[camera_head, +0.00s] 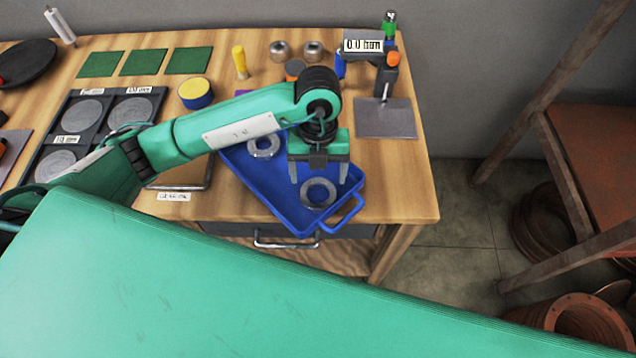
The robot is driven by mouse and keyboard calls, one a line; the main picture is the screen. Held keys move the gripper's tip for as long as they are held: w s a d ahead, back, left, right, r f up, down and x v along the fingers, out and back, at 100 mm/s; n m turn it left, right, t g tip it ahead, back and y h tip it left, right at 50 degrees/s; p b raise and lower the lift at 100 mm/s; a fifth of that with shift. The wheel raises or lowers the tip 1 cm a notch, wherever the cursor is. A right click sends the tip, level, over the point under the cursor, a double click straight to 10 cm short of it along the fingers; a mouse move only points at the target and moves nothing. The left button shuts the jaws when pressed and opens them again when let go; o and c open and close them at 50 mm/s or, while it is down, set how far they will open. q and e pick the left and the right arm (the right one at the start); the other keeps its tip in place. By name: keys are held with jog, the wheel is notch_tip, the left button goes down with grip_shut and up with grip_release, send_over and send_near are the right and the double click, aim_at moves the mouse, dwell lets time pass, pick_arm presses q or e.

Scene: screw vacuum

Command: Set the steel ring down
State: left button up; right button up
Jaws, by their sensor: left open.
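A steel ring (318,194) lies flat in the near right part of the blue tray (262,192). A second steel ring (264,146) lies in the tray's far left part. My left gripper (319,178) is open, with its fingers pointing down around or just above the near ring. I cannot tell whether the fingertips touch that ring. My right gripper is not in view.
A dark holder (98,106) with round grey discs stands on the left of the wooden table (410,190). A gauge with a display (364,45) stands at the back right on a grey plate (386,120). Green squares (145,62) lie at the back.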

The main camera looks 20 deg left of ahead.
pick_arm(q)
notch_tip(320, 180, up, 7)
jog(key=w, duration=0.1)
jog(key=shift+a, duration=0.15)
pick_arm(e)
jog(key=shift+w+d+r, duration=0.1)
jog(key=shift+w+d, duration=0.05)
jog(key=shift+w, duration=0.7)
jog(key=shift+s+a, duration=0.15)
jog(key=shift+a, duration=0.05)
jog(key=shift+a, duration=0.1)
